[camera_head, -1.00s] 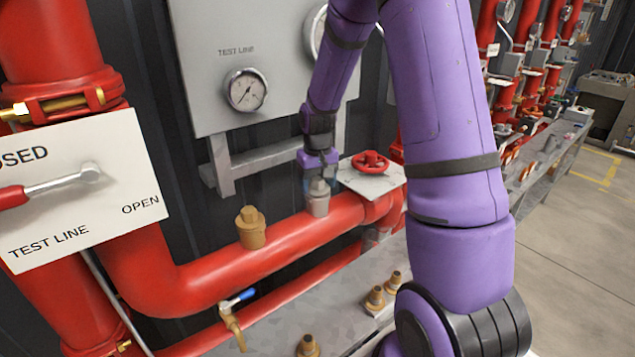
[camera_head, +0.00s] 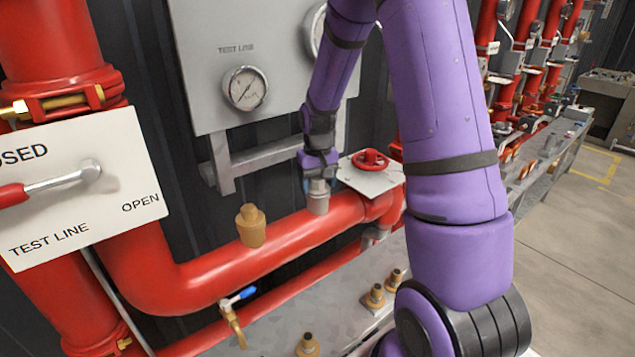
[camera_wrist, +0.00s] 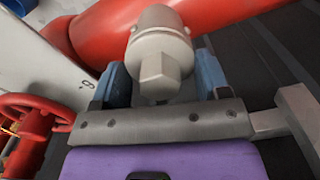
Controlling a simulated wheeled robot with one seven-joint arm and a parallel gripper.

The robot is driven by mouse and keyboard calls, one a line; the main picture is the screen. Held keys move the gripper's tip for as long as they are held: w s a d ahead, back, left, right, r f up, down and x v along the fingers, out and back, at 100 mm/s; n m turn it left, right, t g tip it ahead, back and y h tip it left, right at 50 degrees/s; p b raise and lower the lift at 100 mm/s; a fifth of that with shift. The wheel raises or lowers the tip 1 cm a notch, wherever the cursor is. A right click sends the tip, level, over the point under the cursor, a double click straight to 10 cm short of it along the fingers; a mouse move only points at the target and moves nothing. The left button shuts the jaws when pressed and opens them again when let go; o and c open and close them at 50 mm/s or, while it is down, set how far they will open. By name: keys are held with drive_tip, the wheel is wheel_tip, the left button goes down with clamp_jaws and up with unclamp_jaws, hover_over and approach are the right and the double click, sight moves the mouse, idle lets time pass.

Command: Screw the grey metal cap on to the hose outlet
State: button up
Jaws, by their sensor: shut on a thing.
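The grey metal cap (camera_wrist: 160,70), with a square lug on its end, sits between the blue fingers of my gripper (camera_wrist: 162,85). In the head view my gripper (camera_head: 318,184) points down at the red pipe, shut on the cap. The grey hose outlet (camera_head: 318,204) stands upright on top of this pipe, directly below the fingers. The cap appears in line with the outlet and against it. The fingers hide the joint, so I cannot tell how far the threads engage.
A brass plug (camera_head: 251,226) stands on the red pipe (camera_head: 285,240) to the left. A red handwheel (camera_head: 370,160) on a pale plate is close on the right. The grey gauge panel (camera_head: 210,90) is behind. A blue-handled tap (camera_head: 236,300) hangs below.

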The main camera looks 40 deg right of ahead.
drive_tip(key=o, duration=0.3)
drive_tip(key=c, duration=0.3)
drive_tip(key=m, duration=0.6)
drive_tip(key=shift+c, duration=0.2)
drive_tip(key=shift+m, duration=0.4)
drive_tip(key=m, duration=0.7)
drive_tip(key=shift+r, duration=0.1)
drive_tip(key=o, duration=1.1)
